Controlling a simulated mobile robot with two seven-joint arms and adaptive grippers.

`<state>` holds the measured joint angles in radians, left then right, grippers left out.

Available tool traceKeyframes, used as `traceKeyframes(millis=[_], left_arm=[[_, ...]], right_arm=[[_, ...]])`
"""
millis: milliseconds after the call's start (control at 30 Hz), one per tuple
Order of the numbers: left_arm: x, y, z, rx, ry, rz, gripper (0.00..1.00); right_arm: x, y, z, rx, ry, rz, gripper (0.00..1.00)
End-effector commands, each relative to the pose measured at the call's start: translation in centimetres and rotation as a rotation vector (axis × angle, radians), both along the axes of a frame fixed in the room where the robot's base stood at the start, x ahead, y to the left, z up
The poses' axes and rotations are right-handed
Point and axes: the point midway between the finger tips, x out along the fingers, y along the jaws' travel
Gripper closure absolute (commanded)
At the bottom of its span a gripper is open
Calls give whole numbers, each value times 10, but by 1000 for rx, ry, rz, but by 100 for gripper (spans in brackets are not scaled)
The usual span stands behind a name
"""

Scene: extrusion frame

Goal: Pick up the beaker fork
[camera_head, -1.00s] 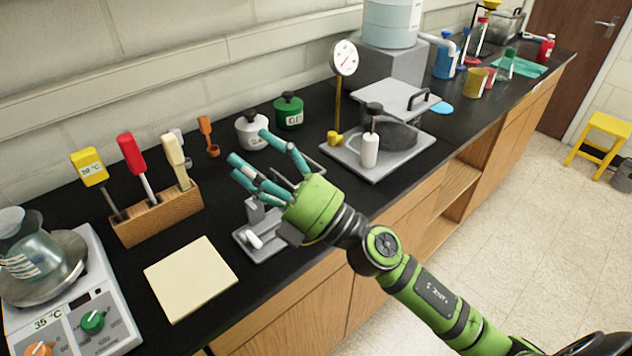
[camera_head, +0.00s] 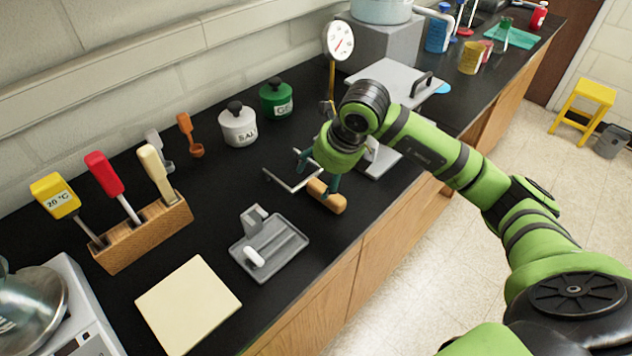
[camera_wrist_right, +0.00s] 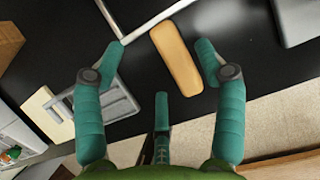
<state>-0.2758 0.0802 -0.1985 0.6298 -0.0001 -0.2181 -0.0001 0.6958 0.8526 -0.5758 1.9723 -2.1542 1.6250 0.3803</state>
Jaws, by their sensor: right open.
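The beaker fork lies on the black bench top, with a wooden handle (camera_head: 327,197) and a bent metal fork part (camera_head: 283,183). In the right wrist view the tan handle (camera_wrist_right: 177,55) lies between my spread fingers, nearer the right-hand one, and the metal rod (camera_wrist_right: 118,22) lies to its left. My right gripper (camera_head: 318,174) is open and points down over the fork near the handle. It also shows in the right wrist view (camera_wrist_right: 160,50) with teal fingers apart. Contact with the handle cannot be told. My left gripper is not in view.
A grey tray stand (camera_head: 270,250) and a cream board (camera_head: 188,303) lie to the left. A wooden block (camera_head: 142,235) holds several tools. White (camera_head: 238,127) and green (camera_head: 277,100) jars stand behind. A grey platform with a dial gauge (camera_head: 338,40) is behind my gripper.

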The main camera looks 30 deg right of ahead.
Motion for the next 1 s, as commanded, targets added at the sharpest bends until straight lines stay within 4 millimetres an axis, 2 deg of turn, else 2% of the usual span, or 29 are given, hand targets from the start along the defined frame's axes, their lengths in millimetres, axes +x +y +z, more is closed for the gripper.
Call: traceKeyframes(millis=[167, 333, 467, 700, 1000], left_arm=[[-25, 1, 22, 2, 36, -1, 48], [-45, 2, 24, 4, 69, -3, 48], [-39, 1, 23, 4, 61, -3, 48], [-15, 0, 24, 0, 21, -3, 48], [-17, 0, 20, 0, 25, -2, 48]], right_arm=[[4, -2, -23, 2, 8, 2, 29], [12, 1, -43, 3, 2, 2, 29], [13, 1, -46, 2, 0, 4, 29], [13, 1, -46, 2, 0, 4, 29], [13, 1, -49, 2, 0, 4, 29]])
